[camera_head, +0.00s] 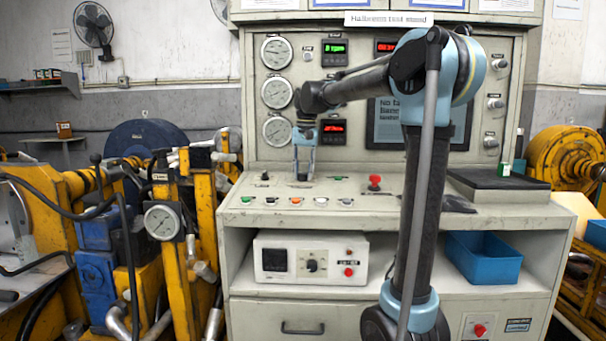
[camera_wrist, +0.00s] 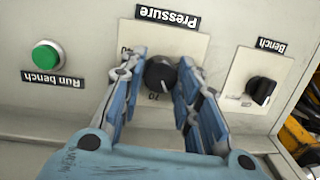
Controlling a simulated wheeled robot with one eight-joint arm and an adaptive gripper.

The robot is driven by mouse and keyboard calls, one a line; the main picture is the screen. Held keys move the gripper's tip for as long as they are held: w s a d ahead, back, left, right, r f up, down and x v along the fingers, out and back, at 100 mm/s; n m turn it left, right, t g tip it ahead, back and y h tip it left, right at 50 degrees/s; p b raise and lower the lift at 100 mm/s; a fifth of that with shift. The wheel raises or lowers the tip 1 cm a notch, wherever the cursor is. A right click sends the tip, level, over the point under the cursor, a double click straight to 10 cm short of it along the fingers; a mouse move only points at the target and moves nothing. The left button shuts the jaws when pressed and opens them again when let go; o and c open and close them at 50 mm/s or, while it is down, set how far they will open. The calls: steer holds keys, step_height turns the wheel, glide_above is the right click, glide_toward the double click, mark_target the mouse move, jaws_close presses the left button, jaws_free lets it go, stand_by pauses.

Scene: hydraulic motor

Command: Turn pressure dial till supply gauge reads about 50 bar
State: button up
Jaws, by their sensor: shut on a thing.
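In the wrist view the pressure dial (camera_wrist: 160,73) is a round black knob on a pale plate under an upside-down "Pressure" label (camera_wrist: 167,17). My gripper (camera_wrist: 161,78) has its two blue fingers on either side of the knob, shut on it. In the head view my gripper (camera_head: 304,160) points down at the back of the bench's sloped desk and hides the dial. Three round white gauges stand in a column on the panel: top (camera_head: 277,53), middle (camera_head: 277,92) and bottom (camera_head: 277,131). Their labels and needles are too small to read, so I cannot tell which is supply.
A green "Run bench" button (camera_wrist: 47,56) and a black "Bench" switch (camera_wrist: 261,90) flank the dial. A red mushroom button (camera_head: 375,181) and several small buttons sit on the desk. A blue bin (camera_head: 490,257) stands on the lower shelf. Yellow machinery (camera_head: 205,205) stands at left.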

mark_target(305, 173)
steer(key=shift+n, duration=0.3)
steer(key=o, duration=1.1)
steer(key=shift+c, duration=0.2)
step_height(305, 173, up, 12)
steer(key=shift+d, duration=0.35)
steer(key=shift+f, duration=0.1)
